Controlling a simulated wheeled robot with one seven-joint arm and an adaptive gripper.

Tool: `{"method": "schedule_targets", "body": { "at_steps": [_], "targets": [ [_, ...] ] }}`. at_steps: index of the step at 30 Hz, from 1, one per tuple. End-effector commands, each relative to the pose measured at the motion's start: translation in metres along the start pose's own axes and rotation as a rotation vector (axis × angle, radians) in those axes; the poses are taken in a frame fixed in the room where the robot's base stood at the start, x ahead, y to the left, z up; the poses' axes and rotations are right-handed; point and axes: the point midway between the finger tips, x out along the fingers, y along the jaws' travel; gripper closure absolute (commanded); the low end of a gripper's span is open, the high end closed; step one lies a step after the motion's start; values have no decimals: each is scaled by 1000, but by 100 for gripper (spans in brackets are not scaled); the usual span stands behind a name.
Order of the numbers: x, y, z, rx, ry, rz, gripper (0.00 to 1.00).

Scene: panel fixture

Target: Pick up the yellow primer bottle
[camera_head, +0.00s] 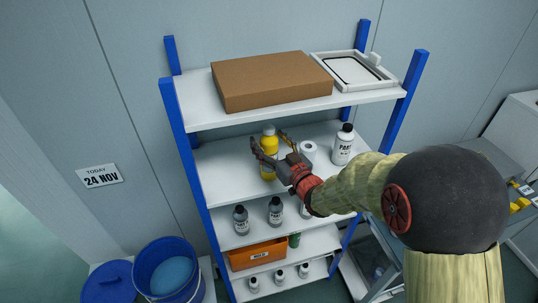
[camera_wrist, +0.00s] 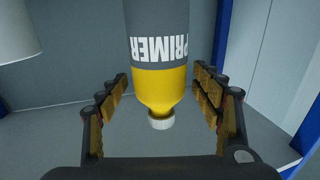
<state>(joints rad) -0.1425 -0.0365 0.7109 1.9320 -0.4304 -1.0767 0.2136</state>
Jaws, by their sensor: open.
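In the wrist view the primer bottle (camera_wrist: 160,84) appears upside down, with a grey PRIMER label and a pale cap at the bottom. My gripper (camera_head: 268,138) is open at the bottle, with a finger showing on each side. In the wrist view my gripper (camera_wrist: 161,75) has clear gaps between both fingers and the bottle. The gripper hides part of the bottle in the head view.
A cardboard box (camera_head: 270,82) lies on the shelf above. Grey bottles (camera_head: 275,211) stand below. Blue posts (camera_head: 192,170) frame the rack.

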Motion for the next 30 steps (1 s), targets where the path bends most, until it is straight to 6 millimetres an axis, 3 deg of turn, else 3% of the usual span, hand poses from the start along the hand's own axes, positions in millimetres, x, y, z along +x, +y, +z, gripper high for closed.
{"method": "schedule_targets", "body": {
  "at_steps": [7, 30],
  "targets": [
    [1, 0, 0, 0, 0, 0, 35],
    [1, 0, 0, 0, 0, 0, 78]
  ]
}}
